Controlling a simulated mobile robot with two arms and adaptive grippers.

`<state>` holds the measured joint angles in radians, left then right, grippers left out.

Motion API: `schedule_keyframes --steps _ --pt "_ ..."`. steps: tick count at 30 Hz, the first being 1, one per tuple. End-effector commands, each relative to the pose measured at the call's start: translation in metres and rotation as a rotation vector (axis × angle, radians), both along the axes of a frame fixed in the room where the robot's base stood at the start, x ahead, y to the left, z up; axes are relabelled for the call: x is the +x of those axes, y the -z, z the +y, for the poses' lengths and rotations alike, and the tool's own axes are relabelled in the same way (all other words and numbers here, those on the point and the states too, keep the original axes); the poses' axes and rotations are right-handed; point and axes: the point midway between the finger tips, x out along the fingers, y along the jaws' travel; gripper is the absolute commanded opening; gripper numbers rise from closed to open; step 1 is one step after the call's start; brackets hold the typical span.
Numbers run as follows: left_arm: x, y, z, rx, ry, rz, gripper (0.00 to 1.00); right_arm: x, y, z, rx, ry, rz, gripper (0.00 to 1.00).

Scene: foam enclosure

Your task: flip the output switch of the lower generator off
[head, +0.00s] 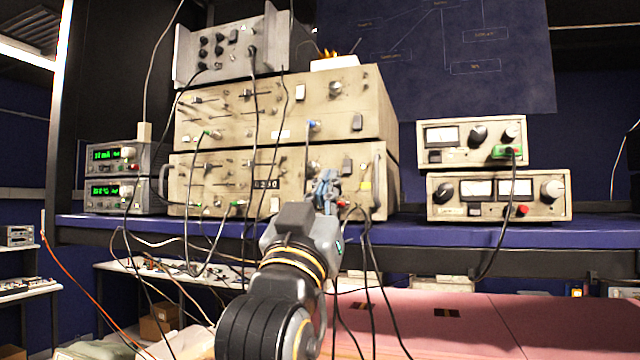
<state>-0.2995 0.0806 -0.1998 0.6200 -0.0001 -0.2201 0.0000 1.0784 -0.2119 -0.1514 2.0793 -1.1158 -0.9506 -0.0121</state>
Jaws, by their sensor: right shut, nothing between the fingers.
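My right gripper (327,178) is shut and empty, in front of the right part of the lower generator's face. I cannot tell whether it touches the panel. A dark switch (347,166) shows just right of the fingers. The gripper hides part of the panel, and I cannot tell which control is the output switch. My left gripper is out of view.
Black cables (372,270) hang from the generator past the shelf edge, close to my right arm. Two beige meter units (497,212) are stacked at the right and two small green-display units (116,170) at the left. A grey unit (232,50) tops the stack.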

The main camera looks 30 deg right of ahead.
Motion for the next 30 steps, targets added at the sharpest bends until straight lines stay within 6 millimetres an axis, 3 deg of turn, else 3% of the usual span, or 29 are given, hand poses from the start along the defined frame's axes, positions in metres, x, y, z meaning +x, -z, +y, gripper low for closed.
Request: schedule_keyframes --steps 1,5,12,26,30 --pt "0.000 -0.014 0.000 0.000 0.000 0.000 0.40 0.006 -0.014 -0.008 -0.001 0.004 0.001 0.00" --pt "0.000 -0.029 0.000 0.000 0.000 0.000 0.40 0.019 -0.030 -0.023 -0.002 0.003 0.002 0.00" --pt "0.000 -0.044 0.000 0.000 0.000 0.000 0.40 0.041 -0.020 -0.047 -0.001 0.000 0.004 0.00" --pt "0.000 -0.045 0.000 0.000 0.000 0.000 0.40 0.045 -0.017 -0.052 0.000 -0.001 0.000 0.00" --pt "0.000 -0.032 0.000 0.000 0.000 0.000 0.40 0.046 -0.011 -0.054 -0.019 0.001 -0.015 0.00"
